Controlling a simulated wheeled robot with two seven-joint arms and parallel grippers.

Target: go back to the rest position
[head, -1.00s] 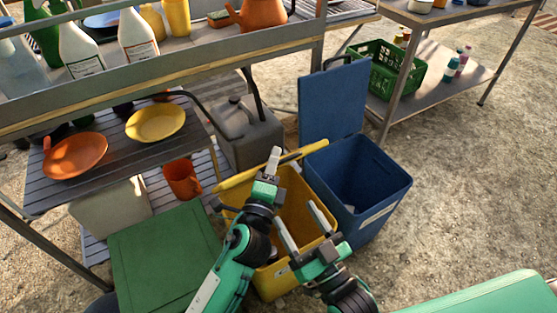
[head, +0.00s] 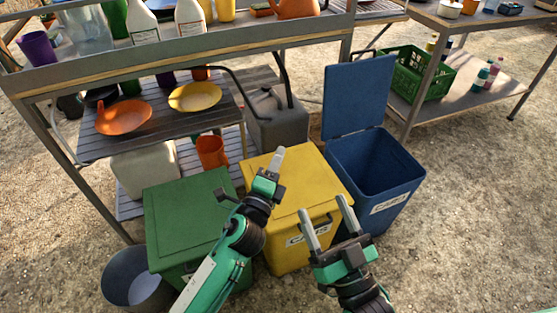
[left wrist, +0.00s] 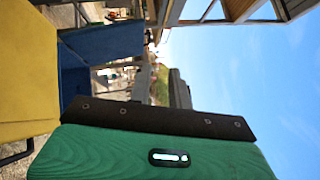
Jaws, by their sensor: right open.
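My left gripper (head: 274,172) is above the yellow bin (head: 290,253) in the head view, near the left part of its shut lid (head: 300,190). It is seen edge-on, so I cannot tell whether its jaws are apart. My right gripper (head: 324,207) is open and empty, its two fingers apart in front of the yellow bin's right side. Whether either gripper touches the bin is unclear.
A blue bin (head: 375,180) stands right of the yellow one, its lid (head: 358,98) upright. A shut green bin (head: 188,215) and a grey bucket (head: 138,280) stand left. Shelves with plates and bottles rise behind. Gravel (head: 470,220) is clear at right.

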